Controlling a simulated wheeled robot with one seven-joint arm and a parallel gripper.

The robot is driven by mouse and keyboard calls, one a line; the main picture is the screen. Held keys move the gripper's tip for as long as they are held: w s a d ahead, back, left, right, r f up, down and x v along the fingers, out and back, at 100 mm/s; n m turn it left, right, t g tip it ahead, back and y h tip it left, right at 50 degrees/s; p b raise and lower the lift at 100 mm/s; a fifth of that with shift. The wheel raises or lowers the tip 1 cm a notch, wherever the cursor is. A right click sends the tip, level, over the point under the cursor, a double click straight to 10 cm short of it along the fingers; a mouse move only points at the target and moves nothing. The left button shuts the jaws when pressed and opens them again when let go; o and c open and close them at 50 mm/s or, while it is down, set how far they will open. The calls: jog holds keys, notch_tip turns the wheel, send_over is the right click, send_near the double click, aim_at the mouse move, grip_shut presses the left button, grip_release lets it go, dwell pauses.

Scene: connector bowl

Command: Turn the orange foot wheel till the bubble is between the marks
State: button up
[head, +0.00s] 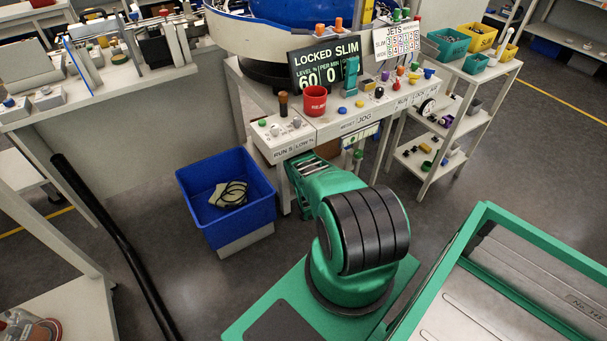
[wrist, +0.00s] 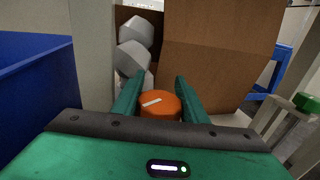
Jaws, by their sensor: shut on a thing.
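The orange foot wheel (wrist: 160,105), with a pale bar mark on its top, shows in the wrist view between the two green fingers of my gripper (wrist: 161,98). The fingers are shut on its sides. In the head view my green arm reaches under the front edge of the bench (head: 335,123), and the gripper's fingertips and the wheel are hidden there. I cannot make out a bubble or its marks in either view.
A brown carton (wrist: 220,60) and grey lumps (wrist: 133,58) lie behind the wheel. A shelf rack (head: 450,130) stands right of the bench.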

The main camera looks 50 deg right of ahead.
jog(key=shift+a+n+t+y, duration=0.3)
jog(key=shift+y, duration=0.1)
jog(key=o, duration=1)
jog(key=shift+d, duration=0.1)
jog(key=shift+o, duration=0.2)
jog(key=shift+s, duration=0.1)
jog(key=v, duration=1)
jog(key=shift+s, duration=0.25)
